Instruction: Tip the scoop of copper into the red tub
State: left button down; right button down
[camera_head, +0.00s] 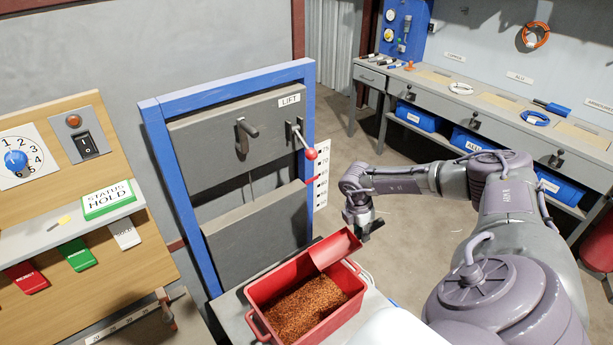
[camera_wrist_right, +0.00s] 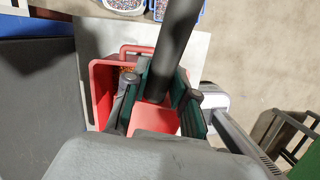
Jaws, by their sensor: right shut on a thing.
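The red tub (camera_head: 326,327) stands on a light surface at the bottom middle, with copper granules (camera_head: 306,308) spread inside it. The red scoop (camera_head: 335,248) is over the tub's far right corner, tilted, with plain red surface showing. I cannot tell whether copper is left in it. My right gripper (camera_head: 365,221) is at the scoop's far right side. In the right wrist view, my right gripper (camera_wrist_right: 162,92) is shut on the scoop's dark handle (camera_wrist_right: 176,45); the scoop (camera_wrist_right: 154,119) and the tub (camera_wrist_right: 103,92) show there too. My left gripper is out of view.
A blue-framed lift gate (camera_head: 228,135) with a red-knobbed lever stands behind the tub. A panel with a dial and a status sign (camera_head: 108,199) is at left. A workbench (camera_head: 480,104) with blue bins runs along the back right. Open floor lies between bench and tub.

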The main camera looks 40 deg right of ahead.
jog(key=shift+d+p+v, duration=0.15)
jog(key=shift+p+v, duration=0.45)
jog(key=shift+v, duration=0.2)
jog(key=shift+d+p+v, duration=0.15)
jog(key=shift+p+v, duration=0.4)
jog(key=shift+v, duration=0.2)
jog(key=shift+s, duration=0.1)
jog(key=shift+a, duration=0.15)
jog(key=w+a+r+n+t+y+b, duration=0.1)
jog(key=w+a+r+n+y+b, duration=0.15)
jog(key=a+n, duration=1.05)
jog(key=w+a+r+n+t+y+b, duration=0.15)
jog(key=w+a+n+b, duration=0.25)
jog(key=a+n, duration=0.9)
jog(key=s+a+r+n+g+b, duration=0.1)
jog(key=a+r+n+b, duration=0.1)
jog(key=n, duration=0.8)
jog(key=s+a+r+n+g+h+b, duration=0.1)
jog(key=a+n, duration=0.4)
jog(key=n, duration=0.5)
jog(key=s+a+r+n+g+b, duration=0.2)
jog(key=s+a+r+n+b, duration=0.1)
jog(key=n, duration=0.8)
jog(key=shift+s+a+h, duration=0.2)
jog(key=shift+a+h, duration=0.1)
jog(key=shift+a, duration=0.25)
